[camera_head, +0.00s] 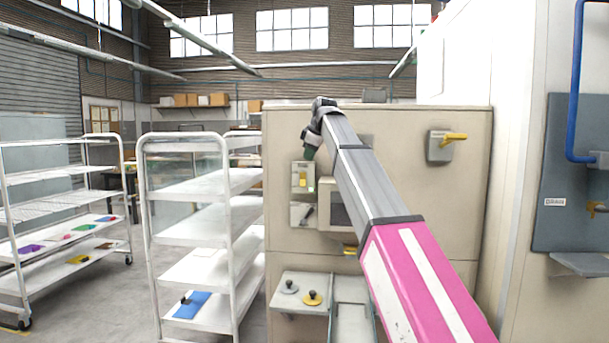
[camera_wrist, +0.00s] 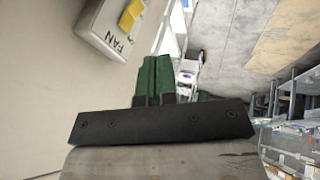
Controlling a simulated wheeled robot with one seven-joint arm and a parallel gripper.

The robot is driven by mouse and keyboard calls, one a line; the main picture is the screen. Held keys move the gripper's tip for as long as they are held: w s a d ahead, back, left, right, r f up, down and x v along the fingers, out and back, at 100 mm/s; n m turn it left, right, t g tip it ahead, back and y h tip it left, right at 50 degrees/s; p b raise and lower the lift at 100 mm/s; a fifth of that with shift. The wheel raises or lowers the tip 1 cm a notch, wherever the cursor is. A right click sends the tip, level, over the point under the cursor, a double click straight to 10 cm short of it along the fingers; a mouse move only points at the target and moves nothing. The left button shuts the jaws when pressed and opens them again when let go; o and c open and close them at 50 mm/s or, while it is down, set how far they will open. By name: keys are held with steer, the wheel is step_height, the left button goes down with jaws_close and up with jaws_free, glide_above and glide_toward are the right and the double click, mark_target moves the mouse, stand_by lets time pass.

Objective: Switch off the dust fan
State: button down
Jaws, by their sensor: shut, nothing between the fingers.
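The fan switch is a pale box (camera_wrist: 112,27) marked FAN with a yellow switch part (camera_wrist: 130,14), at the upper left of the wrist view. In the head view, a small pale box (camera_head: 297,184) with a yellow part (camera_head: 302,179) is on the beige panel, just below my gripper, and looks like the same switch. My gripper (camera_head: 308,153) has dark green fingers, shut together and empty. In the wrist view the shut fingers (camera_wrist: 156,75) point up the picture, with the box to their upper left and a visible gap between. I cannot tell the switch's position.
The beige panel (camera_head: 400,210) also carries a grey box with a yellow lever (camera_head: 453,137). White rack carts (camera_head: 187,190) stand to the left. A grey board (camera_head: 570,180) is at right.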

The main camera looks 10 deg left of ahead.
steer(key=shift+f, duration=0.1)
glide_toward(301, 186)
step_height(301, 186, down, 3)
steer(key=s+a, duration=0.1)
steer(key=a, duration=0.1)
steer(key=w+f, duration=0.2)
steer(key=w, duration=0.1)
steer(key=shift+w+f, duration=0.1)
steer(key=shift+w, duration=0.15)
